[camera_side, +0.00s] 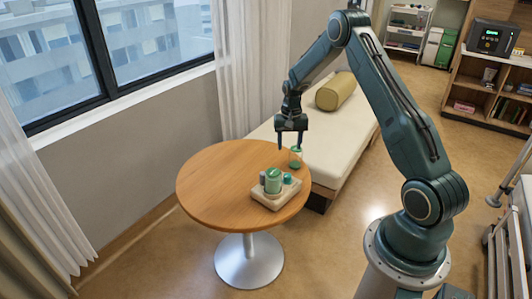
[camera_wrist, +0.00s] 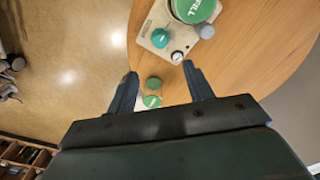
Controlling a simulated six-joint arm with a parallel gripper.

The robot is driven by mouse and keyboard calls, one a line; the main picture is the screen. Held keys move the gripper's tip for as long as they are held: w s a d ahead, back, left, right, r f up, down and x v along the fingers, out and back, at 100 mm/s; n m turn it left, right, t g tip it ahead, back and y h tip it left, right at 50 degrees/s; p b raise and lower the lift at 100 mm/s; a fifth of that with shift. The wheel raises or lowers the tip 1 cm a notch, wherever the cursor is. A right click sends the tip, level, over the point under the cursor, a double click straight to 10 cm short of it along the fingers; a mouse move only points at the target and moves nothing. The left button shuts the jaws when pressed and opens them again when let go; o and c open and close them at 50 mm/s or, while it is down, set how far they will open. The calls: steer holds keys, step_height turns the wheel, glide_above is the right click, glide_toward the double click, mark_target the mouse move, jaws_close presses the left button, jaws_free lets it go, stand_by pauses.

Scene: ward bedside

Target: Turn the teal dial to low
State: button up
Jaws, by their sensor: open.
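The teal dial (camera_wrist: 160,38) is a small round knob with a pale mark on a cream panel (camera_wrist: 148,28). It also shows in the side view (camera_side: 288,178), at the right of the panel on the round table. Its setting is too small to read. My gripper (camera_side: 289,147) points down, open and empty, above and behind the panel. In the wrist view my fingertips (camera_wrist: 160,70) are spread apart, with the teal dial beyond them, touching neither finger.
A large green cylinder (camera_wrist: 192,6) marked "FILL" and a grey knob (camera_wrist: 207,31) stand on the panel. A small green-ended clear container (camera_side: 295,157) stands behind the panel, close below my fingers. The left of the wooden table (camera_side: 215,178) is clear; a bed (camera_side: 335,125) lies behind.

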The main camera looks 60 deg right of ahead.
mark_target(288, 175)
step_height(288, 175, down, 14)
steer(key=shift+r, duration=0.1)
stand_by(0.9)
steer(key=c, duration=1)
